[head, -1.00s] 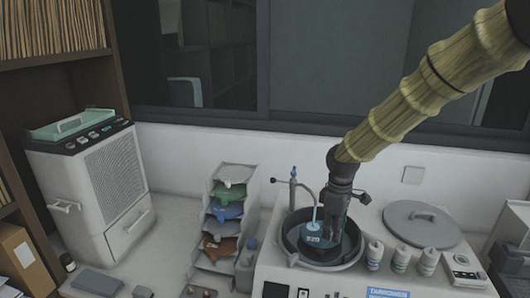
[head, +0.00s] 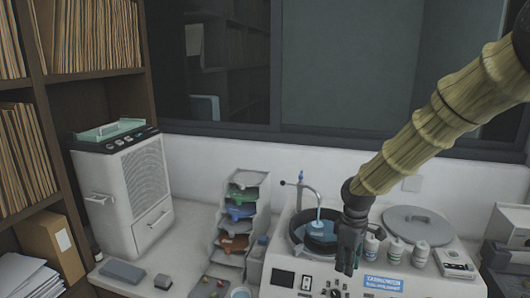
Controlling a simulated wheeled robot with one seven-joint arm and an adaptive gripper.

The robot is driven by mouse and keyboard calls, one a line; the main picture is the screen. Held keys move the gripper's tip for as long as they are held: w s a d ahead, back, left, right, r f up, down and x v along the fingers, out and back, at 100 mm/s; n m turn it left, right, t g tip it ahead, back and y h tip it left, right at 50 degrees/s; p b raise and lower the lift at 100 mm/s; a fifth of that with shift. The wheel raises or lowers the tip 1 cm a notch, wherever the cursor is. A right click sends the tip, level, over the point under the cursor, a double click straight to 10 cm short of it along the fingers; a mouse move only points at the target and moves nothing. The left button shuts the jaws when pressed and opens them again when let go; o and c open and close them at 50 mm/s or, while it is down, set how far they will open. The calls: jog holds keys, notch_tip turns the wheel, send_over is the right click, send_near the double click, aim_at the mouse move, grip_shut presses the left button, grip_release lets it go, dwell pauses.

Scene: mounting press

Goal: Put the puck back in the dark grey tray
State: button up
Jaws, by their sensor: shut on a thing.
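My gripper (head: 346,268) points down in front of the right side of the round basin of the polishing machine (head: 275,275). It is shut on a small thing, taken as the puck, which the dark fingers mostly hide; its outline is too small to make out. A low tray (head: 208,290) with small coloured pieces in it shows at the bottom edge, on the bench left of the machine. It is partly cut off by the frame, and looks dark grey. My gripper is well to the right of this tray and higher.
Several white bottles (head: 395,250) and a round lid (head: 418,225) sit on the machine's right. A dark grey slab (head: 122,272) lies on the left bench. A thin tap (head: 301,190) rises behind the basin.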

jog(key=s+a+f+m+b, duration=0.2)
jog(key=s+f+m+b, duration=0.1)
jog(key=f, duration=0.8)
jog(key=s+a+f+m+b, duration=0.2)
jog(key=f+b, duration=0.3)
jog(key=f, duration=0.6)
jog(key=s+a+f+m+b, duration=0.2)
jog(key=s+f+m+b, duration=0.2)
jog(key=f, duration=0.7)
jog(key=shift+m+b, duration=0.5)
jog(key=shift+b, duration=0.05)
jog(key=shift+s+d+f, duration=0.1)
jog(key=shift+d+f, duration=0.05)
